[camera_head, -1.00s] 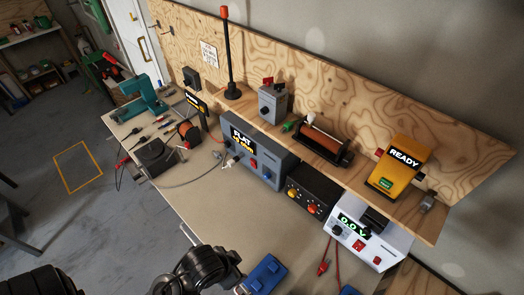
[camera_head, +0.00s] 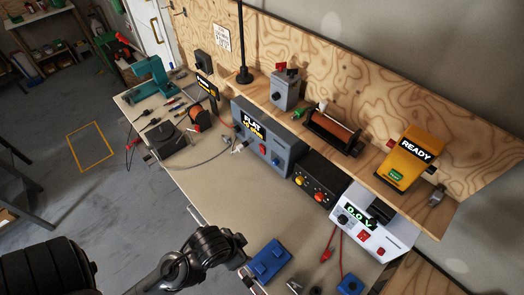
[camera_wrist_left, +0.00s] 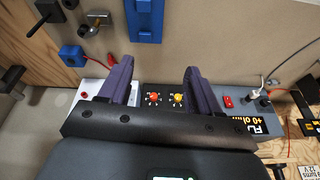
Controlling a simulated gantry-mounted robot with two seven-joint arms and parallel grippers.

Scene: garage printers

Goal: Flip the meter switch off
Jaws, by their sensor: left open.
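A grey box (camera_head: 264,153) reading "FLAT" with an ohm line stands on the bench, with a red switch (camera_head: 263,149) on its front. A white box (camera_head: 362,227) reading "0.0 V" stands to the right, with red buttons or switches. I cannot tell which is the meter. My left gripper (camera_wrist_left: 158,68) is open and empty in the left wrist view. Between its fingers shows a black box (camera_wrist_left: 166,90) with a red and a yellow knob; the grey box's red switch (camera_wrist_left: 228,101) is right of the fingers. The gripper's fingertips are not clear in the head view. My right gripper is not in view.
A blue block (camera_head: 267,262) lies on the bench front near my left arm. A shelf above the boxes holds a yellow "READY" device (camera_head: 406,158) and a copper-coloured coil (camera_head: 334,134). Cables cross the bench (camera_head: 215,175). The bench middle is mostly clear.

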